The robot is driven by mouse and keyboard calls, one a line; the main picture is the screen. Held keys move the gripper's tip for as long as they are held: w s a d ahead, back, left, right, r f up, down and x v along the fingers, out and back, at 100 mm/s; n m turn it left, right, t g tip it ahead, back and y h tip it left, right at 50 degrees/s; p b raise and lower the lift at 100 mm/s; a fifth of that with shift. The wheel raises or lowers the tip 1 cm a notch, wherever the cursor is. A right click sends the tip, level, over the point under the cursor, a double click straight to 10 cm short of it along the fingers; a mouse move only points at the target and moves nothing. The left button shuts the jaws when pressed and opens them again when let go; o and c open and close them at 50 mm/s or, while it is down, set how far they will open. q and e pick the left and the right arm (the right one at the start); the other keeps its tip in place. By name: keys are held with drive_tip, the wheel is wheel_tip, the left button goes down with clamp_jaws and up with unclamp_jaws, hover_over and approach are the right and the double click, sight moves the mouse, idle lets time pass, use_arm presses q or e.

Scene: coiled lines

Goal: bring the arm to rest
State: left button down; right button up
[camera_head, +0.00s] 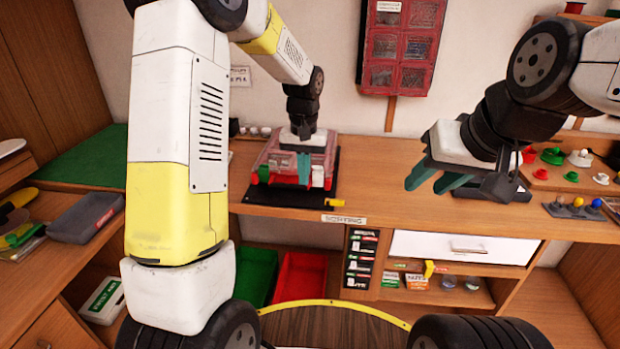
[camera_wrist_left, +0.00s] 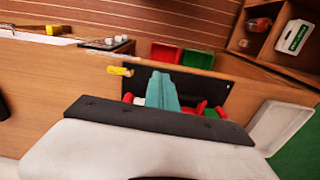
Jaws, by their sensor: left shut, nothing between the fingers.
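My left gripper (camera_head: 303,168) hangs over the black mat with the red and clear device at the middle of the bench. Its teal fingers are together and hold nothing; they also show shut in the left wrist view (camera_wrist_left: 162,90). The device (camera_head: 268,165) is partly hidden behind the gripper, and I cannot tell whether they touch. My right gripper (camera_head: 433,181) is above the bench at the right, with its teal fingers apart and nothing between them.
A black mat (camera_head: 262,200) lies under the device. A grey tray (camera_head: 87,218) is on the left bench beside a green mat (camera_head: 85,160). Coloured knobs (camera_head: 577,206) stand at the right. Red (camera_head: 300,278) and green bins are below. The bench between the grippers is mostly clear.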

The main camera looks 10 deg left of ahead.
use_arm(q)
drive_tip(key=s+a+r+t+h, duration=0.1)
drive_tip(key=s+a+r+t, duration=0.2)
drive_tip(key=s+r, duration=0.85)
drive_tip(key=s+a+r+t, duration=0.1)
drive_tip(key=s+r, duration=0.1)
drive_tip(key=s, duration=0.4)
drive_tip(key=s+a+r+t+h, duration=0.1)
drive_tip(key=s+r+t, duration=0.1)
drive_tip(key=s, duration=0.4)
drive_tip(key=shift+s+r, duration=0.25)
drive_tip(key=shift+s, duration=0.1)
drive_tip(key=shift+a, duration=0.1)
